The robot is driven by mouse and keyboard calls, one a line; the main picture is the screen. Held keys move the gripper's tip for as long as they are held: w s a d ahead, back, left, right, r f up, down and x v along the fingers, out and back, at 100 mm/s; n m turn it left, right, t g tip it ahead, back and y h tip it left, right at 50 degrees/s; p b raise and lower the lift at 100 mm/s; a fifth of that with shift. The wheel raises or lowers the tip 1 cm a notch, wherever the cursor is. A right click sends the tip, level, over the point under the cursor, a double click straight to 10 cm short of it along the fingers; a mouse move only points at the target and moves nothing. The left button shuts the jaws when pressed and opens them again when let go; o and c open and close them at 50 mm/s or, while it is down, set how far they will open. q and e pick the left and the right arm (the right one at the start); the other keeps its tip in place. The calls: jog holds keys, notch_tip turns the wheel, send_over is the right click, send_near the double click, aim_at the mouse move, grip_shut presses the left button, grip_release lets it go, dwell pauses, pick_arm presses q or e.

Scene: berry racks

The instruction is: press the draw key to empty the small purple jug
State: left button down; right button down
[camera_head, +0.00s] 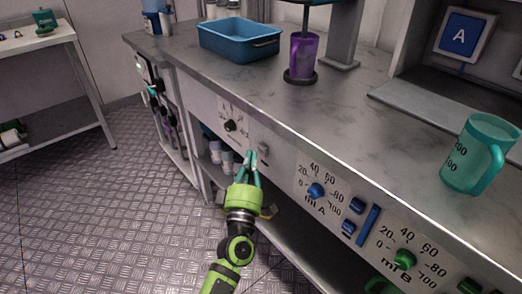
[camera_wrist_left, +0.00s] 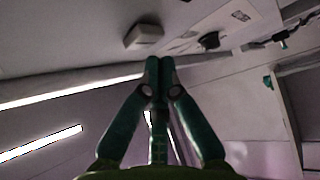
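The small purple jug (camera_head: 304,56) stands upright on a round black base under a grey stand on the counter; its contents cannot be seen. A small grey key (camera_head: 264,149) sits on the counter's front panel, to the right of a black knob (camera_head: 230,125). The grey key (camera_wrist_left: 143,37) and black knob (camera_wrist_left: 209,40) also show in the left wrist view. My left gripper (camera_head: 251,155) is in front of the panel, just left of the grey key. Its fingertips (camera_wrist_left: 160,67) are together with nothing between them; contact with the panel cannot be told. My right gripper is not in view.
A blue tray (camera_head: 240,48) and a large teal jug (camera_head: 474,160) stand on the counter. The panel further right has blue keys (camera_head: 357,205) and dials for A and B. A side table (camera_head: 40,45) stands at left. The floor between is clear.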

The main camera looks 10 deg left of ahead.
pick_arm(q)
jog(key=shift+w+d, duration=0.1)
dwell(0.5)
jog(key=shift+w+d, duration=0.2)
jog(key=shift+w, duration=0.05)
jog(key=shift+w+d, duration=0.25)
jog(key=shift+w, duration=0.1)
dwell(0.7)
dwell(0.3)
jog(key=shift+s+a+p, duration=0.3)
jog(key=shift+s+a, duration=0.2)
jog(key=shift+s, duration=0.2)
jog(key=s+a, duration=0.1)
jog(key=s, duration=0.1)
jog(key=s+a+p, duration=0.1)
jog(key=s+a, duration=0.1)
jog(key=shift+a+p, duration=0.1)
jog(key=shift+p, duration=0.2)
